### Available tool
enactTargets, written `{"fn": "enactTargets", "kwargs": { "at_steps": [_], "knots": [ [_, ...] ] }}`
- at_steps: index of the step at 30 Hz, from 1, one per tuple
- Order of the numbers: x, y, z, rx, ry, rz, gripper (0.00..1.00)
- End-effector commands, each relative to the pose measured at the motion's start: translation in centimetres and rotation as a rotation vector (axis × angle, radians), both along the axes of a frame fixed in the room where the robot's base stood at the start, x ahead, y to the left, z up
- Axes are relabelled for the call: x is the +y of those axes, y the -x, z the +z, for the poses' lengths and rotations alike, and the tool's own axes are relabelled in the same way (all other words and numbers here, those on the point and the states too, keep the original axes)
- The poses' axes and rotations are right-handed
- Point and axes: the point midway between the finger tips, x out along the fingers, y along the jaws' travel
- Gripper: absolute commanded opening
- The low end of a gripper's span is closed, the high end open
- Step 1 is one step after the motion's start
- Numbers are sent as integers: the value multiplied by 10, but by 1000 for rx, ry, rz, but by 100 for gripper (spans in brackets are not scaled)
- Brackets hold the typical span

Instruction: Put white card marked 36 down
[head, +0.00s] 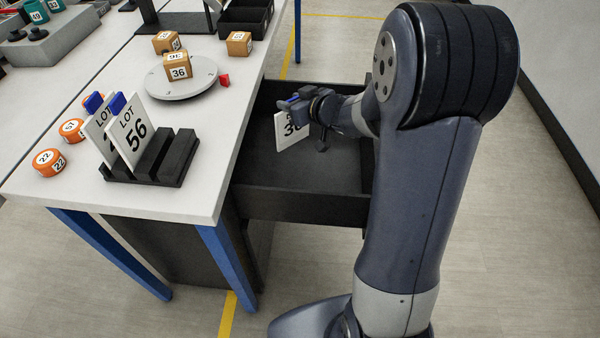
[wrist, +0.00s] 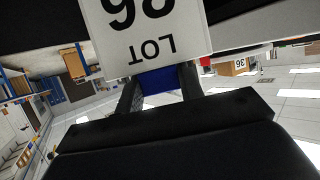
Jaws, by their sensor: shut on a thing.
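The white card marked 36 (head: 288,133) hangs upright from my gripper (head: 300,101), over or inside the open dark drawer (head: 300,205). In the wrist view the card (wrist: 150,45) appears upside down, with LOT and the number partly cut off. My gripper (wrist: 160,85) is shut on the card's blue tab (wrist: 161,79). I cannot tell whether the card's lower edge touches the drawer floor.
A black slotted rack (head: 165,160) holds two white cards, one marked LOT 56 (head: 133,130). A round grey plate (head: 200,83) carries a wooden block marked 36 (head: 177,66). Orange discs (head: 48,162) stand at the table's left. The drawer's front floor is bare.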

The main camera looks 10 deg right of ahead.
Motion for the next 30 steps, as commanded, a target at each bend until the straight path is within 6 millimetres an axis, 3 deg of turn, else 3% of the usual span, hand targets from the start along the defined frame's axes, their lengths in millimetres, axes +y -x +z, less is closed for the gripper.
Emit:
{"fn": "enactTargets", "kwargs": {
  "at_steps": [1, 9, 15, 20, 27, 30],
  "knots": [
    [-5, -2, -12, -4, 2, 4, 2],
    [-16, -5, -18, -1, 0, 13, 2],
    [-17, -6, -52, 4, -3, 12, 2],
    [-16, -5, -66, 2, -2, 12, 2],
    [-16, -5, -105, 4, -3, 12, 2],
    [-16, -5, -113, 2, -2, 12, 2]
  ]
}}
